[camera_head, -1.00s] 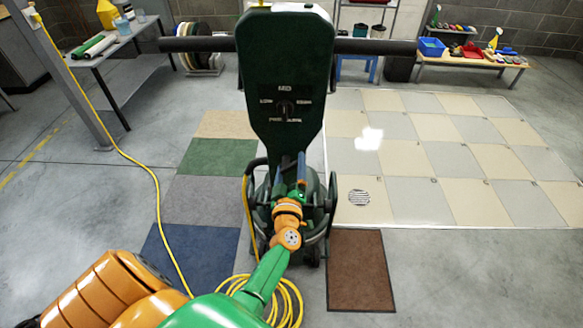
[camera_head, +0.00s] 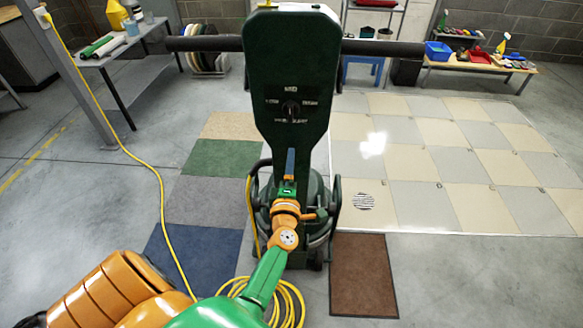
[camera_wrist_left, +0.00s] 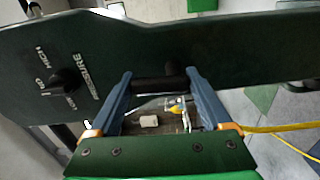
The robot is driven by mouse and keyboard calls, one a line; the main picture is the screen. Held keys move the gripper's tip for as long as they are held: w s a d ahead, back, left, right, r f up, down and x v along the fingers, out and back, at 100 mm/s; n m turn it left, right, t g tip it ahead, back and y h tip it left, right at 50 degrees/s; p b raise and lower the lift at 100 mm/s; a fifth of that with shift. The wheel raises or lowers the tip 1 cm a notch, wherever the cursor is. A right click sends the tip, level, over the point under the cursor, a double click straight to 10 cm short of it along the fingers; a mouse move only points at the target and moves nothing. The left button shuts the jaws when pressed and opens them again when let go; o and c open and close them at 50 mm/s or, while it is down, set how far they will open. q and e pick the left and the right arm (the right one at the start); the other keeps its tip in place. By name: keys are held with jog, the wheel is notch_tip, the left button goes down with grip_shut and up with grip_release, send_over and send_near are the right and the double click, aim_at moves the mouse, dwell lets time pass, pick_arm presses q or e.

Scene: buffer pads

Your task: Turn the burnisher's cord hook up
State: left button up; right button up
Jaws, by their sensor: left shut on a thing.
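The burnisher (camera_head: 288,60) stands upright in front of me, with a dark green panel, a dial and a long black handlebar. My left gripper (camera_head: 290,154) reaches the lower part of this panel, its blue fingers nearly in line in the head view. In the left wrist view, the fingertips (camera_wrist_left: 160,76) are shut on a short dark bar, which looks like the cord hook (camera_wrist_left: 155,83). The panel (camera_wrist_left: 230,50) lies right behind it. The hook is hidden in the head view. My right gripper is not in view.
A yellow cord (camera_head: 165,215) runs across the floor, with a coil (camera_head: 287,300) below my left forearm. Carpet squares (camera_head: 205,200) lie left, a brown mat (camera_head: 362,275) and pale tiles (camera_head: 450,165) right. A side table (camera_head: 110,50) and a low bench (camera_head: 480,65) stand farther back.

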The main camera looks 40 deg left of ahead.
pick_arm(q)
jog(key=shift+n, duration=0.4)
jog(key=o, duration=1.2)
jog(key=shift+c, duration=0.2)
jog(key=shift+s, duration=0.1)
jog(key=p+v, duration=0.1)
jog(key=v, duration=0.6)
jog(key=shift+a, duration=0.1)
